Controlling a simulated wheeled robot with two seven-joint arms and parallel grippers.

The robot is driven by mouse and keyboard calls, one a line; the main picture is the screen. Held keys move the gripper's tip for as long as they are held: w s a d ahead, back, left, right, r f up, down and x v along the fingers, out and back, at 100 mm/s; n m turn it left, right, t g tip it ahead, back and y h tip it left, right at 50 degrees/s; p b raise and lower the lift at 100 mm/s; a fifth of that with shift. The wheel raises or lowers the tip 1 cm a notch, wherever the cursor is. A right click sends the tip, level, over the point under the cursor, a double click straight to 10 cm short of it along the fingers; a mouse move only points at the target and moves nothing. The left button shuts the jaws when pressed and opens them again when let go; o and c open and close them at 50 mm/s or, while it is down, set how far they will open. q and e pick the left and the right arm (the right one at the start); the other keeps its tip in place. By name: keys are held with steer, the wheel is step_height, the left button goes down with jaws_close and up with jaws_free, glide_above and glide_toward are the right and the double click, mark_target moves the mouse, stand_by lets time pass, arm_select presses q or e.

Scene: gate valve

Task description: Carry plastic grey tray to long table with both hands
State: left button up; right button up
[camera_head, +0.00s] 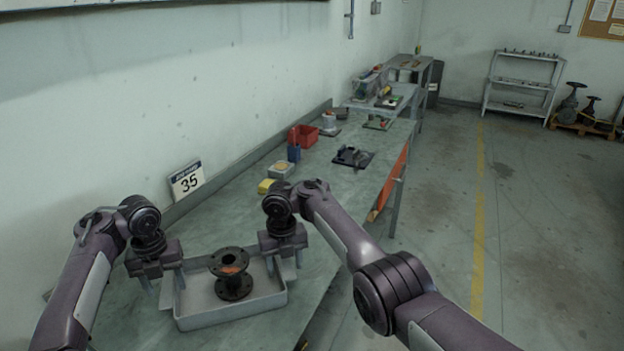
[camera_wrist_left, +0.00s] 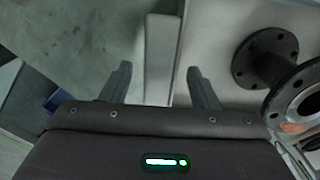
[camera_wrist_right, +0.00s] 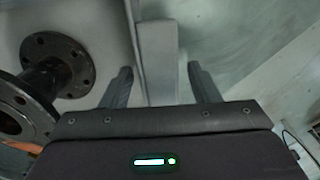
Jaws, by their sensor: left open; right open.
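The grey plastic tray (camera_head: 230,311) lies on a long bench (camera_head: 345,200) near me, with a dark flanged valve body (camera_head: 233,275) standing in it. My left gripper (camera_head: 165,287) is open at the tray's left side; in the left wrist view the tray's wall (camera_wrist_left: 160,60) runs between its two fingers (camera_wrist_left: 160,88). My right gripper (camera_head: 286,266) is open at the tray's right side; in the right wrist view the tray's wall (camera_wrist_right: 158,55) likewise runs between its fingers (camera_wrist_right: 160,88). Both wrist views also show the valve body (camera_wrist_left: 268,62) (camera_wrist_right: 55,70) inside the tray.
Along the bench lie a yellow block (camera_head: 266,186), a red bin (camera_head: 305,136), a blue container (camera_head: 294,152) and a dark fixture (camera_head: 353,157). A wall with a "35" sign (camera_head: 187,181) bounds the left. A shelf (camera_head: 522,85) stands far back; the floor (camera_head: 540,220) on the right is clear.

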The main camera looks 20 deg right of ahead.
steer(key=shift+r, duration=0.25)
arm_select(q)
step_height(320, 180, up, 12)
steer(key=shift+f, duration=0.25)
arm_select(e)
step_height(320, 180, up, 12)
steer(key=shift+f, duration=0.25)
